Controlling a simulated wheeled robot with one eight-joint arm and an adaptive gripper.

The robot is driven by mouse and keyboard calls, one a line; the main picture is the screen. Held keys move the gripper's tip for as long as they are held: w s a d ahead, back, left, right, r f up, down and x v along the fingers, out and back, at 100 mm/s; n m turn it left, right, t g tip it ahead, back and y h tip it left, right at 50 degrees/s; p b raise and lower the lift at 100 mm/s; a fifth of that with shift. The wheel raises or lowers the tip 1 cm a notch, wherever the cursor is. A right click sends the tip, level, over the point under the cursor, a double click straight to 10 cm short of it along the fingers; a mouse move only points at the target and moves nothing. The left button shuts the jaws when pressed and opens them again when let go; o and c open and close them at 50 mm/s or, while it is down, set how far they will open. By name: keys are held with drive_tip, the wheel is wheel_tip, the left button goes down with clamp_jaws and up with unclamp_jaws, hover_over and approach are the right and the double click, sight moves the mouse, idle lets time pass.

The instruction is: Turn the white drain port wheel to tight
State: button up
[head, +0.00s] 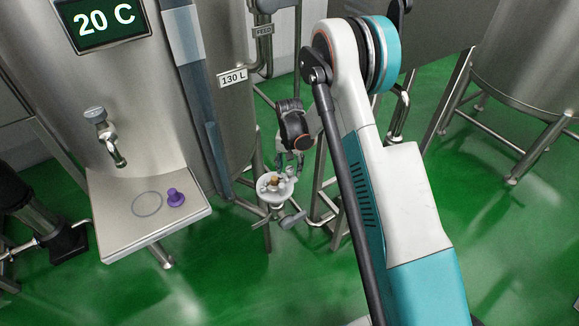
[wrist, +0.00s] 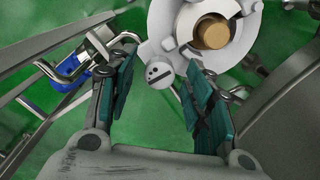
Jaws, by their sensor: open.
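The white drain port wheel (head: 268,188) is low in front of the tank, with a brass-coloured middle. In the wrist view the white wheel (wrist: 165,30) fills the upper right, around a brass hub (wrist: 211,32). A small round white piece with dark marks (wrist: 159,75) stands out at its lower left. My gripper (head: 290,162) is just above the wheel in the head view. In the wrist view my gripper (wrist: 160,78) is open, its teal-padded fingers on either side of the small white piece. Whether a finger touches the wheel I cannot tell.
A steel shelf (head: 110,215) with a purple stopper (head: 175,197) and a thin ring (head: 147,204) juts out at the left. Pipes and frame legs (head: 317,200) stand close around the wheel. A blue-handled part (wrist: 67,72) is at the left in the wrist view.

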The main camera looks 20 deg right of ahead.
wheel_tip(320, 180, up, 12)
idle(0.4)
idle(0.4)
wheel_tip(320, 180, up, 10)
drive_tip(key=r+n+t, duration=0.1)
hover_over(290, 169)
drive_tip(key=s, duration=0.5)
drive_tip(key=s+r+n+t, duration=0.2)
drive_tip(key=s+r, duration=0.7)
drive_tip(key=s+r+n+t, duration=0.2)
drive_tip(key=s+t, duration=0.2)
drive_tip(key=s, duration=1.5)
drive_tip(key=shift+d+n, duration=0.15)
drive_tip(key=shift+n, duration=0.15)
drive_tip(key=shift+o, duration=0.6)
drive_tip(key=shift+w+r, duration=0.1)
